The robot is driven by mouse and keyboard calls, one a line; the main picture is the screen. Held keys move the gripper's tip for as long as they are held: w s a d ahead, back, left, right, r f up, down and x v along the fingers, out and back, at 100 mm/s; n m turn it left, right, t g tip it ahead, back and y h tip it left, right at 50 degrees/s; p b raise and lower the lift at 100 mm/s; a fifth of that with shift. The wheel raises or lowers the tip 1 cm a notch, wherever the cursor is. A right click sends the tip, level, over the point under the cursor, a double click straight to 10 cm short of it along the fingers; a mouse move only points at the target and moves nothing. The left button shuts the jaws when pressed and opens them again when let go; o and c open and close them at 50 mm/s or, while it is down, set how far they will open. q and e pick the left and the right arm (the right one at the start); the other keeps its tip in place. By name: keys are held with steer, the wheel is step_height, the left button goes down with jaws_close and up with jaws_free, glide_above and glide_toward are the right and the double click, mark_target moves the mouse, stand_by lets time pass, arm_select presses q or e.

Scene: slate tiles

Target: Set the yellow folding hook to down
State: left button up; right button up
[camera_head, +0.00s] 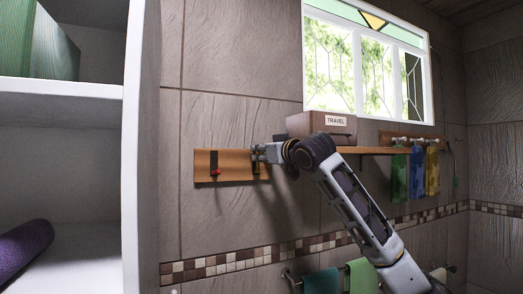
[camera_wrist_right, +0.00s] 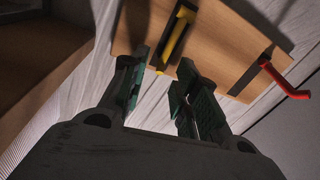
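A wooden board (camera_head: 234,176) on the tiled wall carries the folding hooks. The yellow hook (camera_wrist_right: 176,38) lies along its black mount on the board (camera_wrist_right: 145,22) in the right wrist view. In the head view my right gripper hides it. My right gripper (camera_head: 259,156) is at the right part of the board. In the wrist view its two fingers (camera_wrist_right: 165,72) are apart with nothing between them, just short of the yellow hook's near end. I cannot tell whether a finger touches the hook. My left gripper is in neither view.
A red hook (camera_head: 214,171) sits left of my gripper on the board and sticks out in the wrist view (camera_wrist_right: 286,80). A shelf with a "TRAVEL" box (camera_head: 322,125) is to the right. A white shelf unit (camera_head: 138,150) stands at the left.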

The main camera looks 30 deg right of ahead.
steer(key=shift+w, duration=0.45)
steer(key=shift+c, duration=0.3)
jaws_close()
